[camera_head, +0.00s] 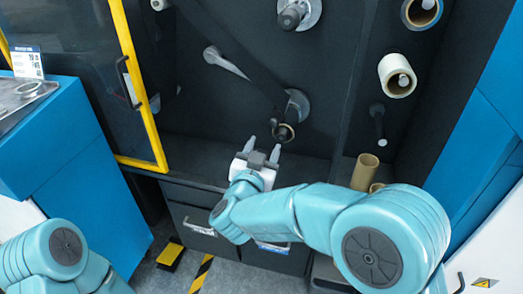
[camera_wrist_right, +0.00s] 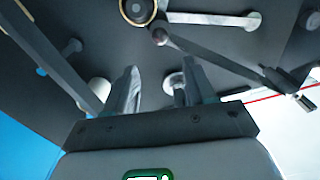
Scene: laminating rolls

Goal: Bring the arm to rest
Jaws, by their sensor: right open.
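My right arm (camera_head: 330,215) reaches from the lower right toward the dark machine bay. Its gripper (camera_head: 263,147) is open and empty, with the two fingers apart, just below the lower middle spindle (camera_head: 284,132). I cannot tell how near the fingers are to the spindle. In the right wrist view the open fingers of this gripper (camera_wrist_right: 158,88) point at the dark back panel (camera_wrist_right: 210,45), with nothing between them. Part of my left arm (camera_head: 60,255) shows at the bottom left; its gripper is out of view.
A white roll (camera_head: 396,78) and a ringed roll (camera_head: 421,12) sit on the right panel. Brown cardboard tubes (camera_head: 364,171) stand below, behind my right arm. Drawers (camera_head: 190,215) lie beneath the bay.

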